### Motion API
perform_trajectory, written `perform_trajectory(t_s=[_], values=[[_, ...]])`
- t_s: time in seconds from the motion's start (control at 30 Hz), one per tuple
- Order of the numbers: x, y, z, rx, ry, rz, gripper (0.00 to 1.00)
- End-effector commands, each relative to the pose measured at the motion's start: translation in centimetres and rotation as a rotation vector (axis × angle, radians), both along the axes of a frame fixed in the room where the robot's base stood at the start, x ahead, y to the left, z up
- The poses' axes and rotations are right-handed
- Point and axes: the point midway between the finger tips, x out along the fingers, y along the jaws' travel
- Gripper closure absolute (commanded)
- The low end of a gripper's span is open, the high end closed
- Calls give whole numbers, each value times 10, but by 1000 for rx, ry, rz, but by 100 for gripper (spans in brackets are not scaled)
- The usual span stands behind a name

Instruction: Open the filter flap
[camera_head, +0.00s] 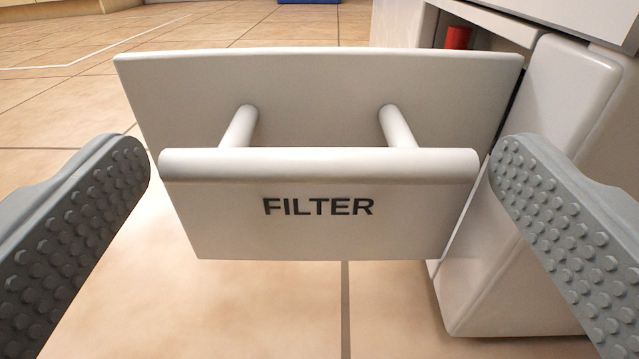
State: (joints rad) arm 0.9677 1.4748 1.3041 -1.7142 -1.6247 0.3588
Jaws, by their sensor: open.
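The filter flap (320,100) is a white panel in the middle of the view, marked "FILTER" in dark letters. A white bar handle (318,165) stands off its face on two round posts. The flap stands out from the white machine at right, with tiled floor showing beyond its top and left edges. My gripper (322,160) is open, with one grey studded finger at the left and one at the right. The handle lies between the fingertips, and I see no finger closed on it. What lies behind the flap is hidden.
The white machine body (570,120) stands at the right, close behind my right finger. A red part (457,38) shows in a recess near its top. Tiled floor (60,100) is open at the left. A blue thing lies at the top edge.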

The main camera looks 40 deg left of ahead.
Motion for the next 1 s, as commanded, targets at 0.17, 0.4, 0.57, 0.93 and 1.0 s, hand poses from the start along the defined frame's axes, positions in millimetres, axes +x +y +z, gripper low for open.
perform_trajectory(t_s=[0.17, 0.4, 0.57, 0.93, 1.0], values=[[-27, -26, 0, 0, -1, -3, 0], [-62, -59, 0, 0, -1, -2, 0], [-83, -79, 0, -1, -1, -1, 0], [-105, -99, 0, 1, 0, 1, 0], [-105, -100, 0, 1, 0, 1, 0]])
